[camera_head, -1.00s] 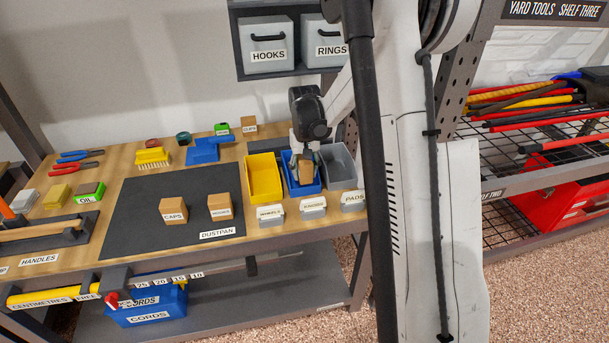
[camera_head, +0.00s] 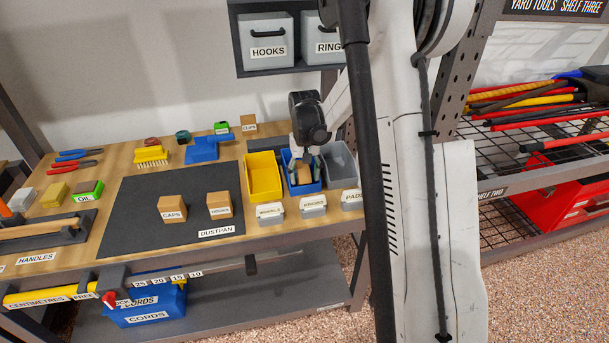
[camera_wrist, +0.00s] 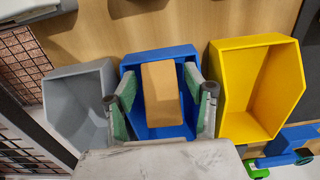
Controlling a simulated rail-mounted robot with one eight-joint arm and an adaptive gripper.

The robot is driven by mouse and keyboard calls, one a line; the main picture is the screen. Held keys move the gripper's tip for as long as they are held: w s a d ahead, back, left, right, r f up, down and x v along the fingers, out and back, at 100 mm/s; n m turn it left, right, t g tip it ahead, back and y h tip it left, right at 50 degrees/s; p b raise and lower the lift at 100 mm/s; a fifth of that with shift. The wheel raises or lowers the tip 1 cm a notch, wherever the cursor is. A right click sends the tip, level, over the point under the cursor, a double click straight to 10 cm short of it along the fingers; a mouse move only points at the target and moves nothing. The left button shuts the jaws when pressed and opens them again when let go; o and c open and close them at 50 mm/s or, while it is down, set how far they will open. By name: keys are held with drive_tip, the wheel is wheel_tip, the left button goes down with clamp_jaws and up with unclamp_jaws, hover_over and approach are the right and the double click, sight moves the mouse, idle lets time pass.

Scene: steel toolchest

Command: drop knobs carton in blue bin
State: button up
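The blue bin (camera_head: 313,187) stands between a yellow bin and a grey bin at the worktop's front right. It also shows in the wrist view (camera_wrist: 131,78). A plain brown carton (camera_wrist: 160,95) lies within the blue bin's walls, and in the head view only a little of it (camera_head: 305,173) shows. No label is visible on it, so I cannot read that it is the knobs carton. My gripper (camera_head: 304,170) points down over the blue bin. In the wrist view its fingers (camera_wrist: 163,108) stand apart on both sides of the carton, with gaps.
The yellow bin (camera_head: 264,193) is left of the blue bin, the grey bin (camera_head: 340,181) right. Labelled cartons, caps (camera_head: 172,208) and another (camera_head: 219,205), stand on the dark mat (camera_head: 137,192). A blue dustpan (camera_head: 202,149) lies behind. Drawers (camera_head: 268,43) hang above.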

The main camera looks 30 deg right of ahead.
sight(304, 174)
wheel_tip(304, 174, up, 13)
drive_tip(key=p, duration=0.3)
drive_tip(key=s+a+r+t, duration=0.2)
drive_tip(key=s+a+r, duration=0.4)
drive_tip(key=r, duration=0.1)
drive_tip(key=s+a+r+n+t, duration=0.1)
drive_tip(key=s+a+t, duration=0.1)
drive_tip(key=s+a, duration=0.4)
drive_tip(key=s+a+r+n+t, duration=0.1)
drive_tip(key=s+a, duration=0.5)
drive_tip(key=s, duration=0.9)
drive_tip(key=shift+a+r+n+t, duration=0.2)
drive_tip(key=shift+r+n+t, duration=0.2)
drive_tip(key=shift+n+t, duration=0.5)
idle(0.6)
